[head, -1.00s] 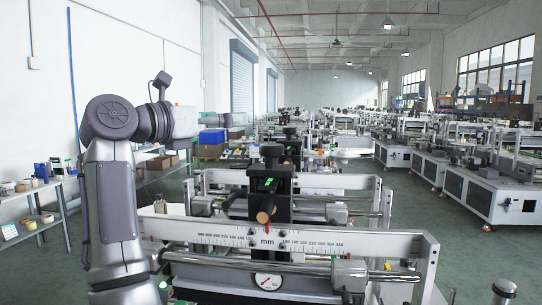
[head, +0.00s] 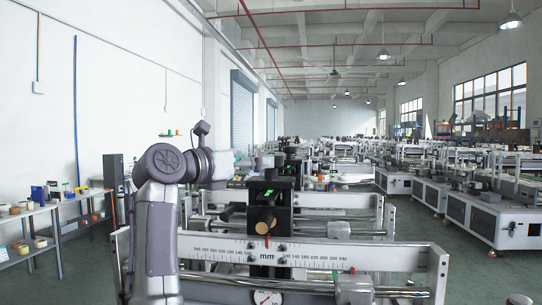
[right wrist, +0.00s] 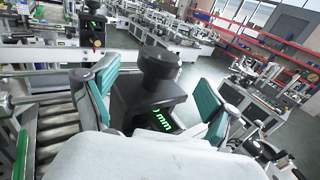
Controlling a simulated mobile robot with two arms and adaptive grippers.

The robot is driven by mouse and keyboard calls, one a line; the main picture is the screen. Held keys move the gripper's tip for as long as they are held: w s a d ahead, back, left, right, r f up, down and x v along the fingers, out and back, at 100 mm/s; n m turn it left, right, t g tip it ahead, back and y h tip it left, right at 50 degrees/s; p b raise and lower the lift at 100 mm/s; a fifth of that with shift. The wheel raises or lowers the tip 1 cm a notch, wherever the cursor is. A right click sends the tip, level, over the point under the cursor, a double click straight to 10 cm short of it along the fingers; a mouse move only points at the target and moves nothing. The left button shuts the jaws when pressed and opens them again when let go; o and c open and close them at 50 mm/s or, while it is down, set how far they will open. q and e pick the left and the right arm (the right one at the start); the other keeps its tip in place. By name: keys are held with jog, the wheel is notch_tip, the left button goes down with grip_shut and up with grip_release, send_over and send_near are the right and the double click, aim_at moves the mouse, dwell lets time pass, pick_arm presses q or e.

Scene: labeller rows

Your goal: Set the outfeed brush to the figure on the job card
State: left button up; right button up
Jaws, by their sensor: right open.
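In the right wrist view my right gripper (right wrist: 155,88) is open, its two teal-padded fingers on either side of a black knob (right wrist: 160,68). Whether a pad touches the knob I cannot tell. Below the knob a black housing carries a green lit readout (right wrist: 164,120) that ends in "0 mm"; any digits before that are hidden. In the head view a white millimetre scale (head: 330,256) crosses the near machine, with a red pointer near its middle. A black block with green displays (head: 269,194) stands behind it. I make out no job card.
A round dial (head: 266,298) sits below the scale. A shelf (head: 50,212) with tapes and small boxes stands along the left wall. Rows of similar machines (head: 485,205) fill the right and back. Open floor (head: 415,235) lies between the rows.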

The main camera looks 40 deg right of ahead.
aim_at(269, 173)
jog(key=d, duration=0.2)
jog(key=d+p, duration=0.1)
jog(key=d, duration=0.3)
jog(key=shift+w+d, duration=0.15)
jog(key=shift+w, duration=0.15)
jog(key=c, duration=1.1)
jog(key=shift+f+n+t+b, duration=0.25)
jog(key=shift+n+t+b, duration=0.25)
jog(key=shift+t+b, duration=0.35)
jog(key=shift+c, duration=0.2)
jog(key=shift+r+n+t, duration=0.2)
jog(key=shift+n+t, duration=0.1)
jog(key=shift+t, duration=0.05)
